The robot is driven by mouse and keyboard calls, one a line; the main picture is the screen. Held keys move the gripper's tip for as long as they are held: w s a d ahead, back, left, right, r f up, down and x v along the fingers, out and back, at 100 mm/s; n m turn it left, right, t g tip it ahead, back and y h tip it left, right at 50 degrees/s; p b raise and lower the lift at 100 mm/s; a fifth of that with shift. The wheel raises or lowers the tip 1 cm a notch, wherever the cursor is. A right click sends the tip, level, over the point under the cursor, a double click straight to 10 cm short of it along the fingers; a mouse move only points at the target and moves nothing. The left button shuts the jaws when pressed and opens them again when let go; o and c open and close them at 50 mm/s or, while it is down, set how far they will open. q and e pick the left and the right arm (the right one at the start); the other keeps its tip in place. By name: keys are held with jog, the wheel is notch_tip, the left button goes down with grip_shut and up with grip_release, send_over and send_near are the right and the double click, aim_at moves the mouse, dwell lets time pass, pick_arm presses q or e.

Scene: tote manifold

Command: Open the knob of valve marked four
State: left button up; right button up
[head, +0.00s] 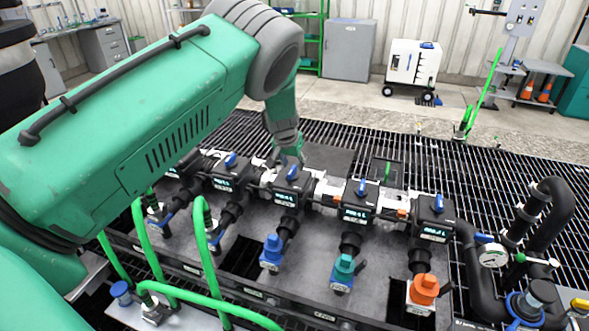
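A row of black valve blocks runs across the manifold, each with a screen on its front and a blue knob on top. The second clearly visible block from the left (288,190) has its blue knob (292,174) just below my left gripper (289,160). My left gripper points down there; I cannot tell whether it touches the knob or how its fingers stand. Other knobs show on the block to the left (231,160) and the blocks to the right (362,187) and (438,204). The markings are too small to read surely, so I cannot tell which valve is four. My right gripper is not in view.
Blue (272,250), teal (343,268) and orange (424,290) fittings stand in front of the valves. Green hoses (205,250) rise at the left. A pressure gauge (493,255) and black pipes (470,255) stand at the right. Black floor grating (450,165) lies behind.

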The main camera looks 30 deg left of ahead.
aim_at(293, 170)
pick_arm(q)
jog(key=x, duration=0.3)
jog(key=shift+a+f, duration=0.2)
jog(key=shift+a, duration=0.1)
jog(key=shift+w+a+f, duration=0.2)
jog(key=shift+a+f, duration=0.3)
jog(key=shift+f, duration=0.05)
jog(key=shift+d, duration=0.2)
jog(key=shift+d+r, duration=0.1)
jog(key=shift+d, duration=0.2)
grip_shut()
